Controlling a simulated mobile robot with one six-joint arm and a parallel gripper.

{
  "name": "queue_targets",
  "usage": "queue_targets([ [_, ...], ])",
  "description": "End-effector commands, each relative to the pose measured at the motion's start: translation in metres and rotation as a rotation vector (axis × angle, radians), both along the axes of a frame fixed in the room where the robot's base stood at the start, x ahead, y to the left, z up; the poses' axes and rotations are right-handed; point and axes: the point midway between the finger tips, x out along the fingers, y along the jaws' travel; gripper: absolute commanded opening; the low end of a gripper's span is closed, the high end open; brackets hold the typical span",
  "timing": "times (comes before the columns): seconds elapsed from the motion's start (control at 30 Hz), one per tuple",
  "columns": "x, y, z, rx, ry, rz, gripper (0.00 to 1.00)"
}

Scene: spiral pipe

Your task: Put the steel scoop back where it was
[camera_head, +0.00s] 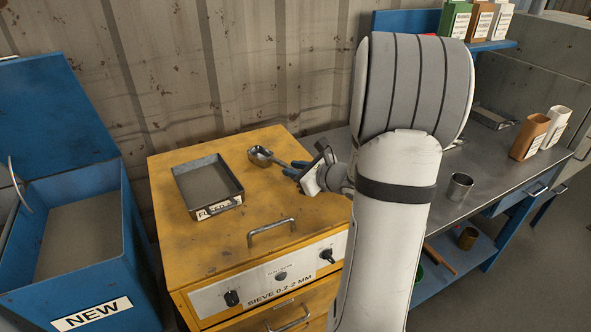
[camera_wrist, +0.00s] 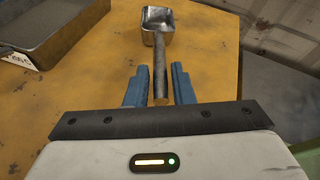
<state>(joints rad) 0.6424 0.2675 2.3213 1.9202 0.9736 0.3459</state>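The steel scoop (camera_head: 260,155) is on the top of the yellow sieve cabinet (camera_head: 185,245), near its back right, with its bowl pointing away from my gripper. In the wrist view the scoop (camera_wrist: 159,24) shows its bowl at the top and its handle running down between my blue fingers. My gripper (camera_head: 294,169) is at the handle end. In the wrist view my gripper (camera_wrist: 159,72) is open, one finger on each side of the handle, with a narrow gap showing on both sides. Whether the scoop rests flat is hard to tell.
A grey tray (camera_head: 207,184) sits on the cabinet left of the scoop. A blue bin marked NEW (camera_head: 92,315) with a raised lid stands at left. A workbench (camera_head: 478,165) at right holds a steel cup (camera_head: 459,187) and cartons (camera_head: 530,137). The cabinet's front top has a handle (camera_head: 270,229).

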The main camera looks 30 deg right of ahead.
Motion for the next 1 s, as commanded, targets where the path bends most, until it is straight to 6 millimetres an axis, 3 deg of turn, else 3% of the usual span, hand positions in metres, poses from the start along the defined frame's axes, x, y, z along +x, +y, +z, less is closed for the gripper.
queue_targets([
  [0.17,0.0,0.0,0.0,0.0,0.0,0.0,0.36],
  [0.5,-0.001,-0.001,0.005,0.0,0.0,-0.001,0.36],
  [1.0,-0.089,-0.031,0.036,-0.001,-0.001,-0.005,0.36],
])
